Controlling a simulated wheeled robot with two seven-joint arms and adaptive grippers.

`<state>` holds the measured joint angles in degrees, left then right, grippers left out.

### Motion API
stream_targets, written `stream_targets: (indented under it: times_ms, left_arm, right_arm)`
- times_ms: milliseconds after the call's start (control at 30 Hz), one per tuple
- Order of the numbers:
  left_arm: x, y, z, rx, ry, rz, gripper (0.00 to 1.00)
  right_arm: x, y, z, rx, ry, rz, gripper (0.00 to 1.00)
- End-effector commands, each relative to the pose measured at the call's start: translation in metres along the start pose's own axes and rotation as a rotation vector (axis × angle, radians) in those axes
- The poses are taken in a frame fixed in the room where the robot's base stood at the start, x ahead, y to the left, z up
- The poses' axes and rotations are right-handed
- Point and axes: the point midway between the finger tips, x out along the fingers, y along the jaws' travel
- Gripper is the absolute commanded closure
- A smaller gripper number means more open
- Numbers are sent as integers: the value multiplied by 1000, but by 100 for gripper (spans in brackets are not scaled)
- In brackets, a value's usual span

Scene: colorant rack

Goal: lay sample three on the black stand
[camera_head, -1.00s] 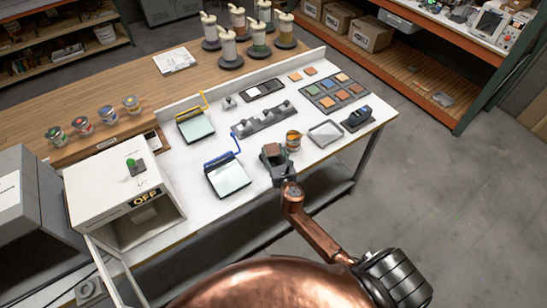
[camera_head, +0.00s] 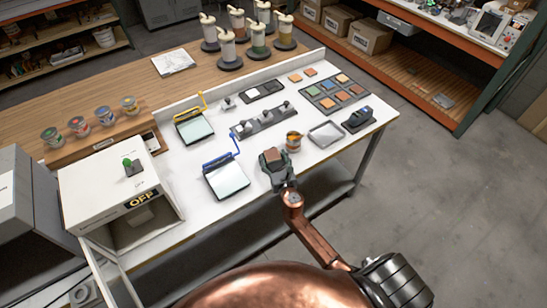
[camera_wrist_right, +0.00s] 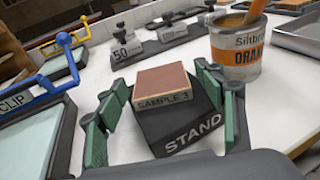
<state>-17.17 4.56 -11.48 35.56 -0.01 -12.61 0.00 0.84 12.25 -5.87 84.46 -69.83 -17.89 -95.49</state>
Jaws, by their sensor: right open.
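Sample three (camera_wrist_right: 165,85), a block with a brown top and a "SAMPLE 3" label on its front edge, rests on the sloped top of the black stand (camera_wrist_right: 190,128). It also shows small in the head view (camera_head: 272,156). My right gripper (camera_wrist_right: 163,115) is open, with its green-padded fingers on either side of the stand and the sample. Gaps show between the pads and the sample. The right gripper also shows in the head view (camera_head: 273,162), where it hides most of the stand. My left gripper is not in view.
An orange-labelled can (camera_wrist_right: 237,45) stands close to the right finger. A blue clip frame (camera_head: 226,175) lies to the left. A weight rack (camera_head: 265,119) is behind, and an empty grey tray (camera_head: 326,134) and the colour-tile rack (camera_head: 338,92) are to the right.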

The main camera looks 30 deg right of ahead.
Motion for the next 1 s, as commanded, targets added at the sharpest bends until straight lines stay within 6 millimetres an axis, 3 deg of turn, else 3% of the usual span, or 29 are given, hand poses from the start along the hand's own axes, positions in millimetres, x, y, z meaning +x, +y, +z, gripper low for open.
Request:
stream_targets:
  times_ms: [333, 800, 1000]
  left_arm:
    - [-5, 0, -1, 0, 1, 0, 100]
    - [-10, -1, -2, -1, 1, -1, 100]
    - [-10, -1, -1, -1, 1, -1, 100]
  right_arm:
    - [-4, 0, 4, 0, 1, 0, 37]
    - [-96, 0, 3, 0, 1, 0, 37]
    - [-117, 0, 3, 1, 0, 0, 37]
